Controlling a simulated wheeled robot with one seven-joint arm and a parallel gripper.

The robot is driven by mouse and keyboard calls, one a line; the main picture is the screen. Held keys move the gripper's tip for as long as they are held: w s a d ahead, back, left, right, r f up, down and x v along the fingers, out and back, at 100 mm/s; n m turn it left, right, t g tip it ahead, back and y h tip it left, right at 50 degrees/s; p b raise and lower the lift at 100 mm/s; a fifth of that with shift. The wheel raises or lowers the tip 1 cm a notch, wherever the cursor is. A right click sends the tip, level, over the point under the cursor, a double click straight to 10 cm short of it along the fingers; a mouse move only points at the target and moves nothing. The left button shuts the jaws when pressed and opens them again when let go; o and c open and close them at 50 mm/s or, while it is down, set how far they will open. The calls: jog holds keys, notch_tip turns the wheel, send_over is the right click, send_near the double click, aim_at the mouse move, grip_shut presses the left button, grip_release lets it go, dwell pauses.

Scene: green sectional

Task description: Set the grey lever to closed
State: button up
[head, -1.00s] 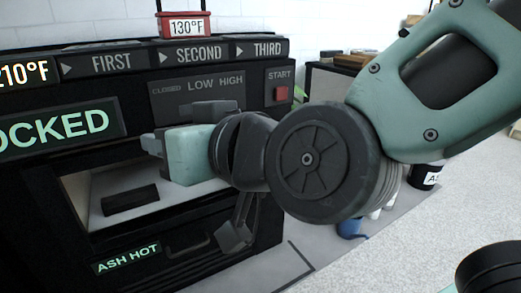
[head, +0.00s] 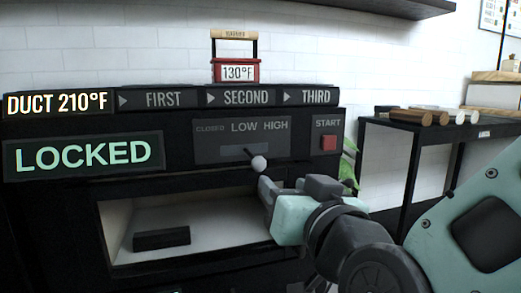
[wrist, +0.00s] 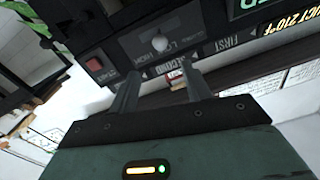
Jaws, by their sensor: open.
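The lever is a short stalk with a pale grey ball knob (head: 258,163), set in a panel marked CLOSED, LOW and HIGH (head: 240,140). The knob sits below the LOW and HIGH words, right of CLOSED; its exact setting is hard to tell. In the wrist view the knob (wrist: 160,43) shows beyond the fingertips, not between them. My gripper (head: 270,188) is just below and right of the knob in the head view, apart from it. In the wrist view its two fingers (wrist: 158,86) are spread and empty.
A LOCKED sign (head: 84,155) is on the machine's left. A red START button (head: 328,143) is right of the lever panel. Below is an open bay with a dark block (head: 161,239). A red 130°F box (head: 236,71) stands on top. A black side table (head: 420,126) is at right.

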aim_at(262, 166)
jog(key=p+x, duration=0.9)
jog(key=x, duration=0.3)
jog(key=shift+a+f, duration=0.1)
jog(key=shift+a, duration=0.05)
jog(key=shift+x, duration=0.8)
grip_shut()
